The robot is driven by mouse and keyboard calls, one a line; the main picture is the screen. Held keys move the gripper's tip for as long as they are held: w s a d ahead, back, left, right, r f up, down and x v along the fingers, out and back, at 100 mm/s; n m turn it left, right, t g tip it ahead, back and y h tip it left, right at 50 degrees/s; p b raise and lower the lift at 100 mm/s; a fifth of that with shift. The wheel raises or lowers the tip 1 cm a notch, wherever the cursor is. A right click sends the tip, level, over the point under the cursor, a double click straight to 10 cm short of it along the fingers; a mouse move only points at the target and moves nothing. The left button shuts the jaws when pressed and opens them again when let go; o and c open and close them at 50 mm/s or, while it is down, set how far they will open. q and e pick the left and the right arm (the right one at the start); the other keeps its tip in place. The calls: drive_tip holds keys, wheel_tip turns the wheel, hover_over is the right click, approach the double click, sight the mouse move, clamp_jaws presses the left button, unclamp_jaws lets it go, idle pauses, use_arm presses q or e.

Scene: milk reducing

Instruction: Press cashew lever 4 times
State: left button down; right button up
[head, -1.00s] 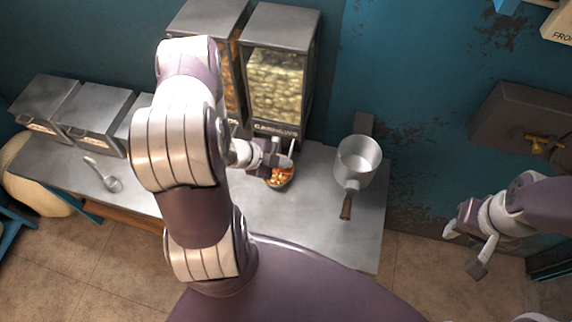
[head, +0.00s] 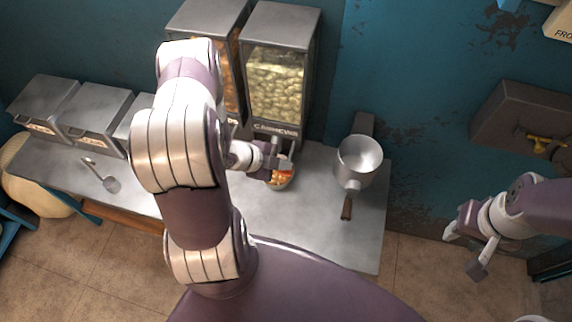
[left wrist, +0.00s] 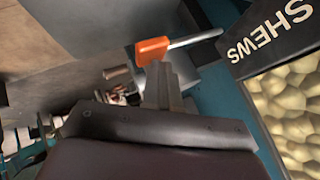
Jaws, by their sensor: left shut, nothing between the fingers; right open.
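The cashew dispenser (head: 274,85) is a tall metal box with a clear front full of pale nuts, at the back of the counter. In the left wrist view its label (left wrist: 270,33) is partly cut off. The lever's orange tip (left wrist: 152,50) is on a metal rod running toward the dispenser. My left gripper (head: 284,164) is shut and empty in front of the dispenser. In the left wrist view its fingertips (left wrist: 160,70) overlap the orange tip; I cannot tell whether they touch. My right gripper (head: 464,252) is open, off to the right.
A second dispenser (head: 205,20) stands left of the cashew one, partly hidden by my left arm. A metal pot (head: 358,160) with a handle stands to the right on the counter (head: 300,225). A ladle (head: 108,182) and lidded metal bins (head: 98,115) are at the left.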

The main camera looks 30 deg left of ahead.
use_arm(q)
drive_tip(key=shift+f, duration=0.25)
idle(0.4)
drive_tip(key=shift+r+p, duration=1.4)
drive_tip(key=shift+r, duration=0.3)
wheel_tip(320, 180, up, 5)
drive_tip(key=p, duration=0.4)
drive_tip(key=shift+f, duration=0.15)
idle(1.5)
